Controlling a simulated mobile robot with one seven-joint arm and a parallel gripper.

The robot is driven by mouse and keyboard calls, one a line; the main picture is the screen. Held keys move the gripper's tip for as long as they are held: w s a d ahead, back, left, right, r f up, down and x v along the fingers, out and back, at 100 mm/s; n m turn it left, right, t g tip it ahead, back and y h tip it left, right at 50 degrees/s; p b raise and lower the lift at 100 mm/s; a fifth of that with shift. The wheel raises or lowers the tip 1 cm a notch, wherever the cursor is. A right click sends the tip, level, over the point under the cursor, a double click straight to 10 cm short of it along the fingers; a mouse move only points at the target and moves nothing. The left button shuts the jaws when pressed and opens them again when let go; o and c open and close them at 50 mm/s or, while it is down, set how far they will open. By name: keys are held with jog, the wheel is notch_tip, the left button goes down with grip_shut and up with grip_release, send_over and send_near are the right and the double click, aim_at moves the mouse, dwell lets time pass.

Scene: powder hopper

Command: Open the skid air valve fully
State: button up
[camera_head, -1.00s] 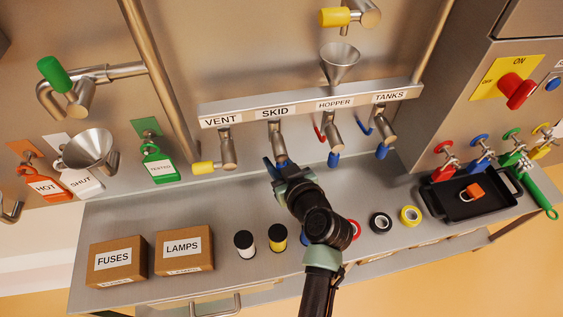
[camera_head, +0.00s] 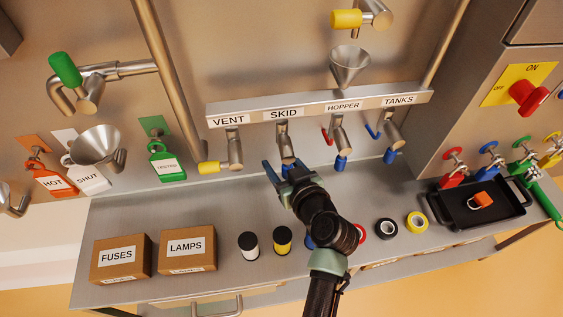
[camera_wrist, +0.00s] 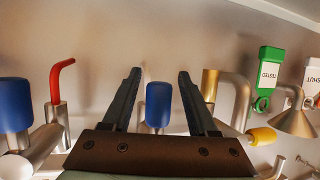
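The skid valve (camera_head: 284,140) is a metal pipe fitting under the SKID label (camera_head: 284,114) on the rail. Its blue handle (camera_wrist: 158,105) shows in the wrist view, between my two fingers, with a gap on both sides. My gripper (camera_head: 286,172) is just below and in front of the skid valve in the head view. It also shows in the wrist view (camera_wrist: 158,85), open, with its dark fingers apart and nothing gripped. How far the fingertips reach past the handle is hard to tell. In the head view my gripper partly hides the handle.
The vent valve with a yellow handle (camera_head: 209,168) is close on the left. The hopper valve's red lever (camera_head: 326,136) and blue handle (camera_head: 341,163) are close on the right. Cans, tape rolls, two boxes and a black tray (camera_head: 440,205) stand on the bench below.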

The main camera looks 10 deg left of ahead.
jog(key=p+v, duration=0.1)
jog(key=v, duration=1.2)
jog(key=shift+p, duration=0.35)
